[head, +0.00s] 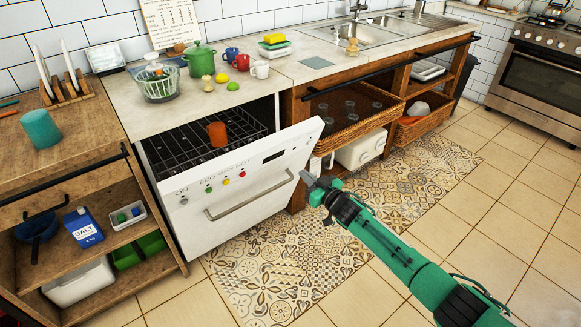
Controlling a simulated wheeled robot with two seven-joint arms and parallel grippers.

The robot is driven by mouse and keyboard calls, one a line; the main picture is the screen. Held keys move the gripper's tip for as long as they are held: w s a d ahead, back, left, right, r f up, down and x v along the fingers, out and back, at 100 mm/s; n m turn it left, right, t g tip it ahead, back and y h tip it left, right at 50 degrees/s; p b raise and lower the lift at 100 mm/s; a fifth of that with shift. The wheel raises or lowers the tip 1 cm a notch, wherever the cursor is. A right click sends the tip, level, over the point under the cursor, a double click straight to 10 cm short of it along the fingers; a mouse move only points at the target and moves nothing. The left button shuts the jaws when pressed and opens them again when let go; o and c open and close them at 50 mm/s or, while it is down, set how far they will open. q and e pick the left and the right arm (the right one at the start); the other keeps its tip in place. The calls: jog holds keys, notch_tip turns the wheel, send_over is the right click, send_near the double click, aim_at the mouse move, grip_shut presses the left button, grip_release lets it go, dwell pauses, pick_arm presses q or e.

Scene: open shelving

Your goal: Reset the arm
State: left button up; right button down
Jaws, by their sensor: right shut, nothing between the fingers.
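My right arm, green with dark joints, reaches in from the lower right in the head view. Its gripper (308,181) is shut and empty, in front of the counter and close to the right edge of the dishwasher door (250,170) as seen in the picture. I cannot tell whether it touches the door. My left arm and gripper are not in view.
The white dishwasher stands partly open, with an orange cup (217,134) on its black rack (190,150). Pots, cups and fruit stand on the counter (160,112) above. A wooden shelf unit (150,190) is at left. The patterned mat (330,245) and tiled floor look clear.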

jog(key=shift+f, duration=0.1)
